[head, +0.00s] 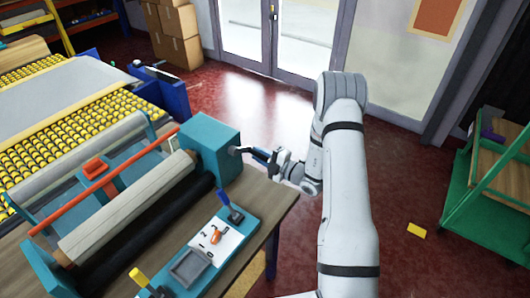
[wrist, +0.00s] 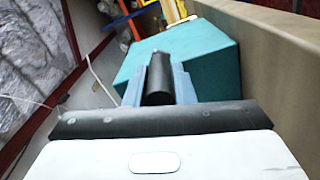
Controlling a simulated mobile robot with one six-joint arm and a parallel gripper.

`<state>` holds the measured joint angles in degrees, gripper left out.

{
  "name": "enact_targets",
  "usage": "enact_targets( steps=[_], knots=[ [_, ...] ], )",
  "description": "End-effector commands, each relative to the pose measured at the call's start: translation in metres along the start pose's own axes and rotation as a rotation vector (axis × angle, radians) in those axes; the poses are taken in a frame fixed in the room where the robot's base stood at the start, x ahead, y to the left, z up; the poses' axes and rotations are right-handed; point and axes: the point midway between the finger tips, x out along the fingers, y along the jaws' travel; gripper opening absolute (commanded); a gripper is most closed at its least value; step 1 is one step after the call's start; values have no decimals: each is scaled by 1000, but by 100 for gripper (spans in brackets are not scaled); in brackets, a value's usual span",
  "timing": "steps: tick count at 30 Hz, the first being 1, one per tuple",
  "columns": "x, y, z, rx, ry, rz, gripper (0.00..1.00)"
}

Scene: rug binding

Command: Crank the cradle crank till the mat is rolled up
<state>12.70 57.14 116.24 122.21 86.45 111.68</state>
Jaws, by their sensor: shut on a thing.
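The cradle stands on a wooden bench, with a teal gearbox housing (head: 213,150) at its right end. A beige roll (head: 130,205), which looks like the mat, lies along the cradle above a black roller (head: 150,238). My gripper (head: 268,157) is at the right side of the housing, shut on the crank. In the wrist view the crank's black handle (wrist: 157,80) sits between my gripper's fingers (wrist: 158,88), with the teal housing (wrist: 205,60) behind it. The rest of the crank is mostly hidden by my gripper.
A yellow roller conveyor (head: 50,135) is at the left. A green cart (head: 490,180) stands at the right. The red floor between is mostly clear, with a small yellow piece (head: 416,230) on it.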

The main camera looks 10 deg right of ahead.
Motion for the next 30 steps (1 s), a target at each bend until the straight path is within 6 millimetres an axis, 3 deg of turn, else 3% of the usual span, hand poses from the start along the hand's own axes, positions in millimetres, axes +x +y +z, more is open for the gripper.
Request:
enact_targets(
  steps=[17,18,25,30],
  knots=[
    [0,-4,-2,-2,2,-2,0],
    [0,-4,-2,-2,1,-2,25],
    [0,-3,-1,-2,-1,0,44],
    [-1,-3,0,-2,-2,0,44]
  ],
)
